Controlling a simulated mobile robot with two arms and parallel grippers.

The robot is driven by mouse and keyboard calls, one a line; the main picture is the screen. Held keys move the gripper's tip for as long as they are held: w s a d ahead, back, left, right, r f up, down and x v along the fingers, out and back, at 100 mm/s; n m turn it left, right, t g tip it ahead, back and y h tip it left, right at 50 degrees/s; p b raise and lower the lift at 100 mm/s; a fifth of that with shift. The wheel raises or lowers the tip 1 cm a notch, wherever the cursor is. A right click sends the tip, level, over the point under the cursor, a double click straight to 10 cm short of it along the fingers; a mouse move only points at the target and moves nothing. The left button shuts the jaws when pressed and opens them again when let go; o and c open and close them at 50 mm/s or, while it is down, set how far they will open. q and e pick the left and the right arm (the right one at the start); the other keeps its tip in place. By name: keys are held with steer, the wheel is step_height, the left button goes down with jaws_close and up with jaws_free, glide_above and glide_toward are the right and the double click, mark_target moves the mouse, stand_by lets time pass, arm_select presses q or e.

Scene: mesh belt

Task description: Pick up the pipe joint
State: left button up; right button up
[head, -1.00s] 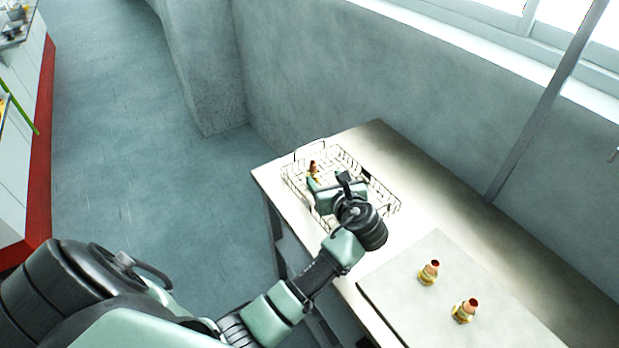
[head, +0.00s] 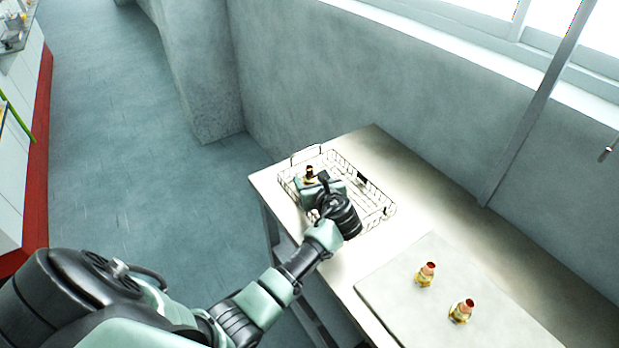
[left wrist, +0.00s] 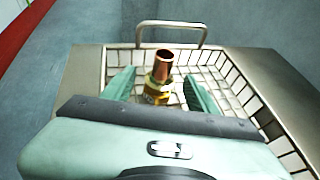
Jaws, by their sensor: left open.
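A brass and copper pipe joint (left wrist: 159,78) stands upright in a wire basket (left wrist: 250,101). In the left wrist view it is between the two green fingers of my left gripper (left wrist: 160,88), which are open with a gap on each side of it. In the head view the joint (head: 309,173) shows just beyond my left gripper (head: 312,180), which hides its lower part and some of the basket (head: 381,208). Two more pipe joints stand on the grey board, one nearer the basket (head: 426,274) and one farther right (head: 462,311). My right gripper is not in view.
The basket has a raised wire handle (left wrist: 172,24) at its far end. The grey board (head: 400,300) lies on the table (head: 415,185) to the right. A wall (head: 340,90) runs behind the table. The table between basket and board is clear.

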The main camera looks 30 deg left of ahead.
arm_select(q)
steer(key=shift+r, duration=0.1)
jaws_close()
